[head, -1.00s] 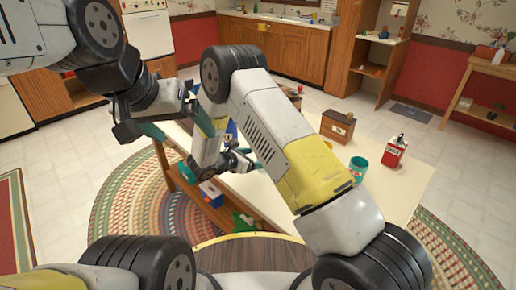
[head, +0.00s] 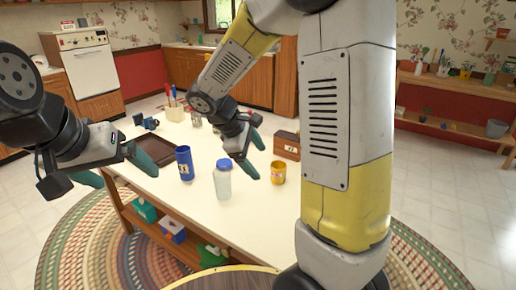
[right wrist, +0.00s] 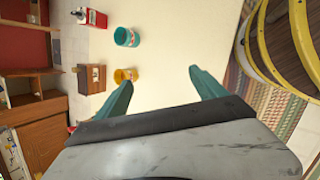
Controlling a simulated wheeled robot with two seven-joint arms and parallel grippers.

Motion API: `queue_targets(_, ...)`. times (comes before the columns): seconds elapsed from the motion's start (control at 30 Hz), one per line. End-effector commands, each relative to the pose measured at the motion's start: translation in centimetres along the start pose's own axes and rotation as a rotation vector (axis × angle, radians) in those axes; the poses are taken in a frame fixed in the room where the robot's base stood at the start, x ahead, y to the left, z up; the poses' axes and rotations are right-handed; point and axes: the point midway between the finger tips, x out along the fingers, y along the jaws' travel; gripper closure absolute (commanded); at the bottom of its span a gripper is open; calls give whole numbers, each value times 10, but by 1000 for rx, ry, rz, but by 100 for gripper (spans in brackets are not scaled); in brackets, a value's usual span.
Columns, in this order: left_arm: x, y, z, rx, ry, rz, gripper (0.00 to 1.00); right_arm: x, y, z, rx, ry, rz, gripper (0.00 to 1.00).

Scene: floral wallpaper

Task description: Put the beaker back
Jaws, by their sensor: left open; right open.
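Three beaker-like cups show; I cannot tell which one the task means. A tall blue cup (head: 184,163) and a yellow cup (head: 278,172) stand upright on the white table (head: 215,226). A teal cup (right wrist: 126,37) shows in the right wrist view, along with the yellow cup (right wrist: 127,76). My right gripper (head: 254,157) is open and empty above the table, left of the yellow cup in the head view. My left gripper (head: 127,177) is open and empty over the table's left side, left of the blue cup. My right arm hides part of the table.
A clear bottle with a blue lid (head: 223,180) stands between the blue and yellow cups. A dark tray (head: 134,148) lies at the left. The front of the table is clear.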

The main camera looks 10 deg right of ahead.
Motion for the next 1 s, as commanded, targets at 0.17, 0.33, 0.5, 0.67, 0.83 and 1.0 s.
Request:
queue_targets(0.17,0,0,0,0,0,0,9,-39,-28,54,356,192,-132,19)
queue_targets(0.33,0,0,0,0,0,0,9,-75,-59,87,680,388,-246,19)
queue_targets(0.5,0,0,0,0,0,0,9,-106,-83,106,944,569,-334,19)
queue_targets(0.67,0,0,0,0,0,0,9,-123,-94,113,1084,674,-382,19)
queue_targets(0.83,0,0,0,0,0,0,9,-127,-98,114,1126,705,-399,19)
queue_targets(1.0,0,0,0,0,0,0,9,-127,-98,114,1124,704,-399,19)
